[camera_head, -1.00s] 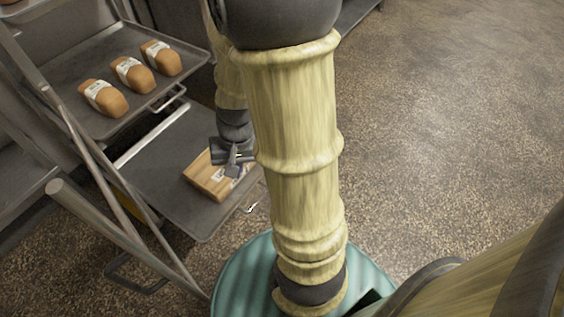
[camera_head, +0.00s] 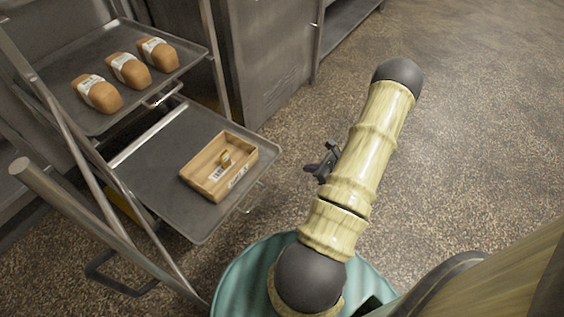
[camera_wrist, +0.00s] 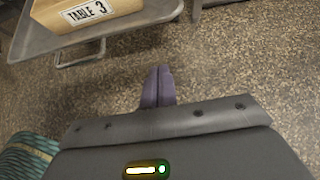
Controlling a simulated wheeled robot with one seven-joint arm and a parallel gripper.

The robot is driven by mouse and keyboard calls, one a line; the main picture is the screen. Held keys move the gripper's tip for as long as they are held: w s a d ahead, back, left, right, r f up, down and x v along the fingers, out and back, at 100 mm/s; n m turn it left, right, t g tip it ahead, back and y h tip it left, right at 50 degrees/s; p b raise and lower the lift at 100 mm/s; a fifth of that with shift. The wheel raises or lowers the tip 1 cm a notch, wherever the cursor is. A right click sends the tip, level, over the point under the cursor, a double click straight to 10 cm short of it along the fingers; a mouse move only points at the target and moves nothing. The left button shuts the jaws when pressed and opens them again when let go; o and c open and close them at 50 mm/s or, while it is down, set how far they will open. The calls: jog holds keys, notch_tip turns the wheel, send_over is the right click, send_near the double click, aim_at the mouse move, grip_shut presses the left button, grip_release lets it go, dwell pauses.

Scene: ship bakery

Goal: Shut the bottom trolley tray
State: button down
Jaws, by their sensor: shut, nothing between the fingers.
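The bottom trolley tray (camera_head: 160,178) is grey and sticks out of the trolley toward me. A wooden box (camera_head: 218,166) with a small item inside and a label on its side sits on it. In the wrist view the box (camera_wrist: 92,12) has a label reading "TABLE 3", and the tray's rim (camera_wrist: 120,33) with a wire handle (camera_wrist: 80,53) shows at the upper left. My gripper (camera_head: 322,168) is to the right of the tray, apart from it. In the wrist view its fingertips (camera_wrist: 158,72) are together and empty, over bare floor.
An upper tray (camera_head: 60,70) with several labelled loaves (camera_head: 130,70) is above on the same trolley. The trolley's metal frame (camera_head: 95,215) is at the left. A grey cabinet (camera_head: 275,60) stands behind. The floor (camera_head: 470,120) to the right is clear.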

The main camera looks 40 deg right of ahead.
jog(key=shift+d+f, duration=0.1)
jog(key=w+a+f+b, duration=0.2)
jog(key=w+b, duration=0.1)
jog(key=w, duration=0.2)
jog(key=w+a+f+b, duration=0.1)
jog(key=w+f+b, duration=0.1)
jog(key=w, duration=0.4)
jog(key=shift+a+f+b, duration=0.25)
jog(key=shift+a+b, duration=0.1)
jog(key=shift+b, duration=0.15)
jog(key=shift+w, duration=0.15)
